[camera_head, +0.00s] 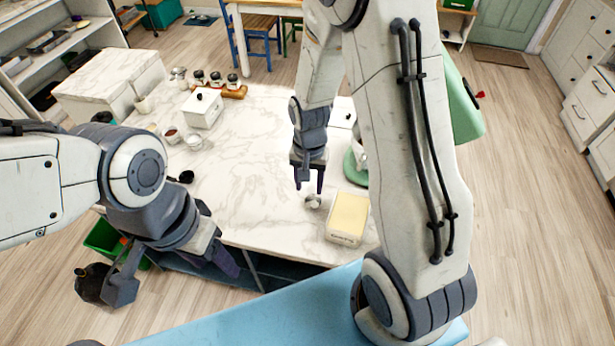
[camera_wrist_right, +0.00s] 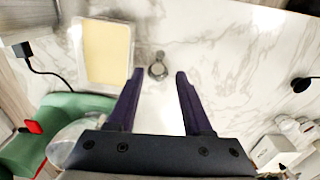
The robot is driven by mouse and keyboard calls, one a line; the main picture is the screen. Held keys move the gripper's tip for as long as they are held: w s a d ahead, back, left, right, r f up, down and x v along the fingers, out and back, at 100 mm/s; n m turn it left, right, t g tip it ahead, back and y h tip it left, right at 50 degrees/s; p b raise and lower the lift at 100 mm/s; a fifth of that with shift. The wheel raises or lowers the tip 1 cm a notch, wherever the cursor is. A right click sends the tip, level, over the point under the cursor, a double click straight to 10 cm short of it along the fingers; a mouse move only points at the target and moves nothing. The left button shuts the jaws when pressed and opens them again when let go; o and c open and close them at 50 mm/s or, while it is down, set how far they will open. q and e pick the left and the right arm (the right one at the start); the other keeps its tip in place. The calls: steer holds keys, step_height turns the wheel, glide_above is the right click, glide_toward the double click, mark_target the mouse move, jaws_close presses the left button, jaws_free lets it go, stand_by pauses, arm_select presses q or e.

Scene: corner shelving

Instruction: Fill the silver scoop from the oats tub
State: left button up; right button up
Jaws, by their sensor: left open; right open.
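The oats tub (camera_head: 347,219) is a clear rectangular container filled with pale yellow oats, near the table's front right edge. It shows at the upper left of the right wrist view (camera_wrist_right: 105,54). The small silver scoop (camera_head: 313,201) lies on the marble table just left of the tub; it also shows in the right wrist view (camera_wrist_right: 158,68). My right gripper (camera_head: 308,186) points down, open and empty, above the scoop, with the scoop between its fingertips in the wrist picture. My left gripper (camera_head: 228,264) is open at the table's front left, partly hidden by its wrist.
A green mixer (camera_head: 462,100) stands right of the tub, partly hidden by my right arm. A white canister (camera_head: 202,108), small bowls and several jars (camera_head: 216,79) stand at the table's far left. The middle of the marble table (camera_head: 250,170) is clear.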

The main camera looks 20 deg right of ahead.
steer(key=shift+f+b, duration=3.1)
steer(key=shift+f, duration=0.8)
jaws_close()
steer(key=shift+r+p, duration=2.35)
steer(key=shift+r, duration=0.3)
steer(key=shift+f, duration=0.1)
